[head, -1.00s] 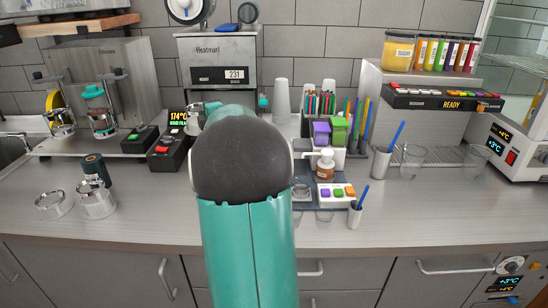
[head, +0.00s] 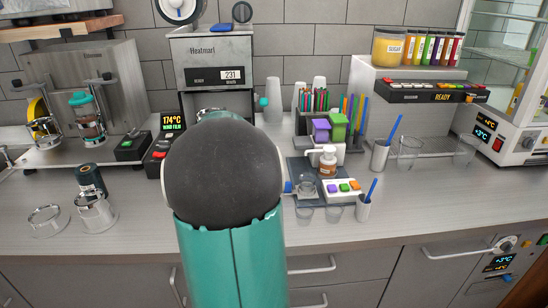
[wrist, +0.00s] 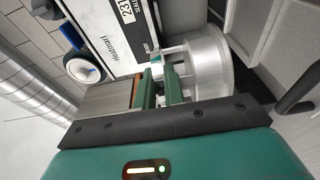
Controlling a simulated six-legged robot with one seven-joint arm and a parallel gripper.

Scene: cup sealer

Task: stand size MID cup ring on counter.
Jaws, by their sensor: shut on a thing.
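My gripper (wrist: 160,88) is shut on the small handle of a silver cup ring (wrist: 207,66) in the wrist view. The ring is held in front of the Heatmart machine (wrist: 110,35); I cannot read a size on it. In the head view my own arm hides most of the gripper and ring, in front of the same machine (head: 213,60). Two other silver rings, a low one (head: 46,221) and a taller one (head: 95,213), stand on the counter (head: 130,215) at the left.
A dark green cylinder (head: 91,178) stands behind the taller ring. The counter's front left, beside my arm, is clear.

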